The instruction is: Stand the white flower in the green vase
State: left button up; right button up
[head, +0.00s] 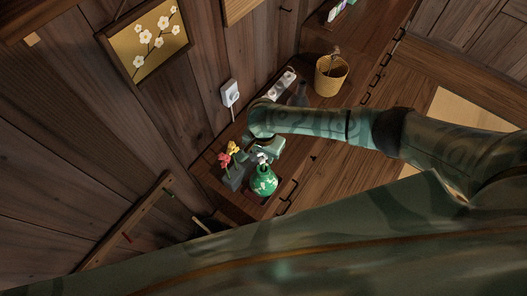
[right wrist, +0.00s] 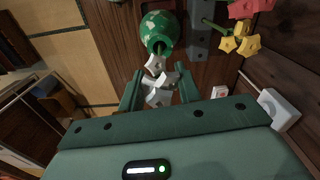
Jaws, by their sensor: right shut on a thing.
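In the right wrist view the flower's white blossoms (right wrist: 158,88) sit between the green fingers (right wrist: 159,84), close to the vase mouth. My left gripper is not in view.
A grey vase (head: 233,181) with red and yellow flowers (head: 229,154) stands close to the left of the green vase. A dark bottle (head: 300,95), a power strip (head: 280,84) and a yellow basket (head: 331,76) are farther along the cabinet. The wooden wall runs behind.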

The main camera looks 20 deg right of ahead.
jog(key=shift+f+b, duration=0.55)
jog(key=shift+f, duration=0.65)
jog(key=o, duration=1.1)
jog(key=o, duration=0.6)
jog(key=shift+r, duration=0.1)
notch_tip(320, 180, up, 16)
jog(key=p, duration=0.5)
jog(key=shift+r+p, duration=0.15)
jog(key=shift+p, duration=0.15)
